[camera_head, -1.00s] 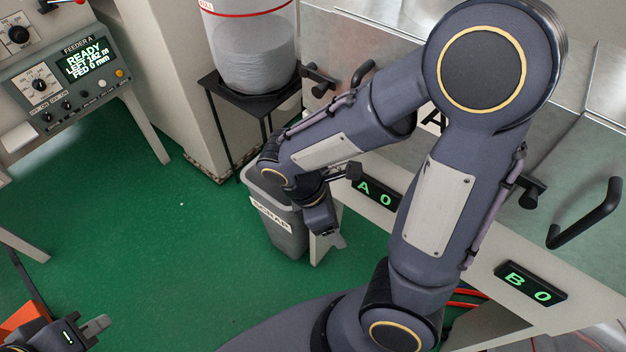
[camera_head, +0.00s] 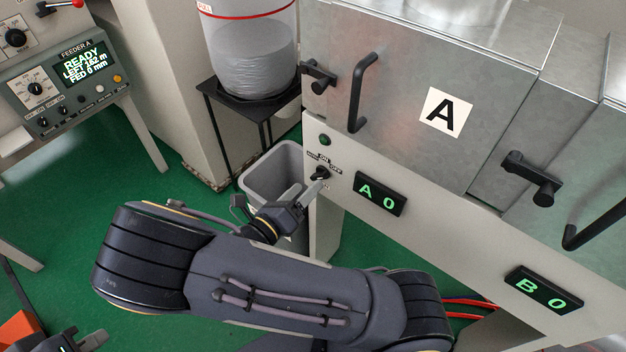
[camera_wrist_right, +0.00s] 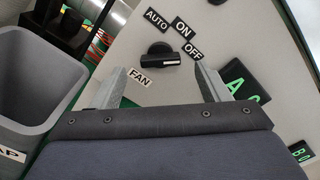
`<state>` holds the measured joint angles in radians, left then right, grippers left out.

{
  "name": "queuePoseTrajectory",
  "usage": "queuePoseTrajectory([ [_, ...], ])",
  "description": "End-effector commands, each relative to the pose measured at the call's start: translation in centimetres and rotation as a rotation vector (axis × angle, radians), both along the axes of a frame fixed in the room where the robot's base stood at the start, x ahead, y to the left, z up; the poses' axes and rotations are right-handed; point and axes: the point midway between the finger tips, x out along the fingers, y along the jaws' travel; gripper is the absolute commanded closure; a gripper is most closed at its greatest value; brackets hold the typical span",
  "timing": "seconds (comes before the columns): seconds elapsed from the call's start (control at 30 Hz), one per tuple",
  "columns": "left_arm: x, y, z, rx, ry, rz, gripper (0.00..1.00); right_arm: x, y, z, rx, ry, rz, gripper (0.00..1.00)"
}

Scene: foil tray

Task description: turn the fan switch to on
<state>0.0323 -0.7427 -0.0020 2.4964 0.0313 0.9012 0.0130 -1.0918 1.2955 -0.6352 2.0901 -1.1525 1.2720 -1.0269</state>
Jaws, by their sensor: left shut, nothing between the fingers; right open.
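The fan switch (camera_head: 320,174) is a black rotary knob on the pale front panel below door A. In the right wrist view the fan switch (camera_wrist_right: 172,60) has labels AUTO, ON and OFF around it and FAN below. Its white-marked bar points right, towards the OFF side. My right gripper (camera_head: 312,190) is open at the panel. In the wrist view the right gripper's fingers (camera_wrist_right: 161,80) stand apart, with the knob just beyond and between their tips; I see no contact. My left gripper (camera_head: 95,341) is shut and empty at the bottom left, partly cut off.
A grey scrap bin (camera_head: 270,172) stands just left of the panel, close to my right gripper. Door A's handle (camera_head: 358,92) juts out above the switch. The A 0 display (camera_head: 380,193) is to its right. Feeder A's console (camera_head: 70,85) is at far left.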

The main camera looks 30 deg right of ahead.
Motion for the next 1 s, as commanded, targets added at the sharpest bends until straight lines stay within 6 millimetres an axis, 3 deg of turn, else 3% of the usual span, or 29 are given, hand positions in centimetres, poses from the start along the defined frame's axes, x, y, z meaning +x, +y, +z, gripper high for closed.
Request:
queuePoseTrajectory([
  [0.1,0.0,0.0,0.0,0.0,0.0,0.0,1.0,0.6,-1.8,0.0,-0.001,0.002,-0.004,0.31],
  [0.3,0.0,0.0,-0.1,0.0,0.0,0.0,1.0,1.4,-3.5,0.0,0.001,0.001,-0.003,0.31],
  [0.6,0.0,0.0,-0.1,0.0,0.0,0.0,1.0,1.5,-3.7,0.0,0.001,0.001,-0.001,0.31],
  [0.93,0.0,0.0,-0.1,0.0,0.0,0.0,1.0,1.5,-3.7,0.0,0.003,0.001,-0.001,0.74],
  [1.0,0.0,0.0,-0.1,0.0,0.0,0.0,1.0,1.5,-3.7,0.0,0.003,0.0,-0.001,0.76],
])
